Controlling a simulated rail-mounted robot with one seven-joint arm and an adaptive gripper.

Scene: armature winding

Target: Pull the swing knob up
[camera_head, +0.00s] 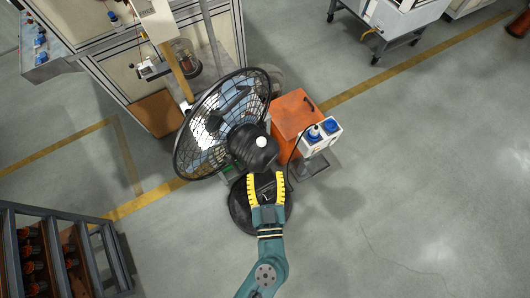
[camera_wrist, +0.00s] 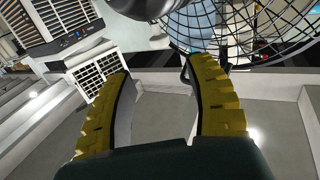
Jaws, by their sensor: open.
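A black pedestal fan (camera_head: 222,110) with a round wire cage stands in the middle of the head view, its cage facing up and left. A small white swing knob (camera_head: 261,142) sits on top of its black motor housing (camera_head: 252,155). My gripper (camera_head: 265,176) is open, its two yellow fingers apart just below the housing and short of the knob in the picture. In the wrist view my gripper (camera_wrist: 161,68) shows nothing between its fingers. Part of the dark housing (camera_wrist: 147,7) and the cage (camera_wrist: 250,28) show at the top there.
An orange box (camera_head: 294,113) and a white unit with blue sockets (camera_head: 320,137) stand close to the right of the fan. A workbench frame (camera_head: 150,60) is behind it. A dark rack (camera_head: 60,250) stands at the lower left. The floor at right is clear.

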